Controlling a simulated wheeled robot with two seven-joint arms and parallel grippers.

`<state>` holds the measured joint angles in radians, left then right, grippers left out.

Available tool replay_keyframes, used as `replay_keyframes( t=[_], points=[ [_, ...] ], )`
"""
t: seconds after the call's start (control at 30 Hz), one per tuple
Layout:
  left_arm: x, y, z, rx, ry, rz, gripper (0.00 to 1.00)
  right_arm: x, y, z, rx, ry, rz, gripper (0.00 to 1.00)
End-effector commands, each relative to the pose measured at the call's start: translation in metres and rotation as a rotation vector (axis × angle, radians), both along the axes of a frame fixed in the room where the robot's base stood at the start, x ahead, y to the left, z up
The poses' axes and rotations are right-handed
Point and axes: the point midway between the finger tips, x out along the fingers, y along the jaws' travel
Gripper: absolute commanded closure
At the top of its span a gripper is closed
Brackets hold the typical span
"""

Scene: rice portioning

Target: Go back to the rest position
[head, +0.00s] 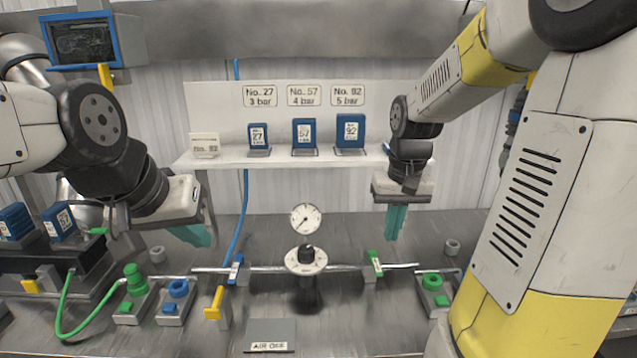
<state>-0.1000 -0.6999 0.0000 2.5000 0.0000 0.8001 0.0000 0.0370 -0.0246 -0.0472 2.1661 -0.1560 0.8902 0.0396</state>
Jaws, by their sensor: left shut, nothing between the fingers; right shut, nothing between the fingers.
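My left gripper (198,236) hangs above the left part of the grey workbench (365,325). Its teal fingers are shut with nothing between them, and it is apart from the fittings below. My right gripper (396,222) points down right of the round pressure gauge (305,218). Its teal fingers are shut and empty, above the bench and below the white shelf (270,158). The gauge stands upright over a round white dial with a black knob (306,254), between the two grippers.
Blue cards numbered 27 (259,137), 57 (304,134) and 92 (350,131) stand on the shelf. A pipe with a blue-handled valve (236,269) and a green-handled valve (375,264) crosses the bench. A yellow lever (215,303) and green hose (66,310) are left.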

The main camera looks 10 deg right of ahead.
Motion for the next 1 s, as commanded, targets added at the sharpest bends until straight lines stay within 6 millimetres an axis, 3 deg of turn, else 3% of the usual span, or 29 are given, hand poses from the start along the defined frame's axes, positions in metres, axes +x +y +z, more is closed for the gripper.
replay_keyframes(
  t=[0.03, 0.2, 0.5, 0.7, 1.0],
  points=[
    [0.0, 0.0, 0.0, 0.0, 0.0, 0.0, 1.0, -0.011, 0.009, 0.017, 0.012, -0.052, 0.009, 1.0],
    [0.0, 0.0, 0.0, 0.0, 0.0, 0.0, 1.0, -0.051, 0.036, 0.057, 0.058, -0.211, 0.042, 1.0],
    [0.0, 0.0, 0.0, 0.0, 0.0, 0.0, 1.0, -0.109, 0.067, 0.087, 0.125, -0.414, 0.086, 1.0],
    [0.0, 0.0, 0.0, 0.0, 0.0, 0.0, 1.0, -0.119, 0.072, 0.09, 0.137, -0.449, 0.094, 1.0],
    [0.0, 0.0, 0.0, 0.0, 0.0, 0.0, 1.0, -0.118, 0.072, 0.09, 0.137, -0.449, 0.094, 1.0]
  ],
)
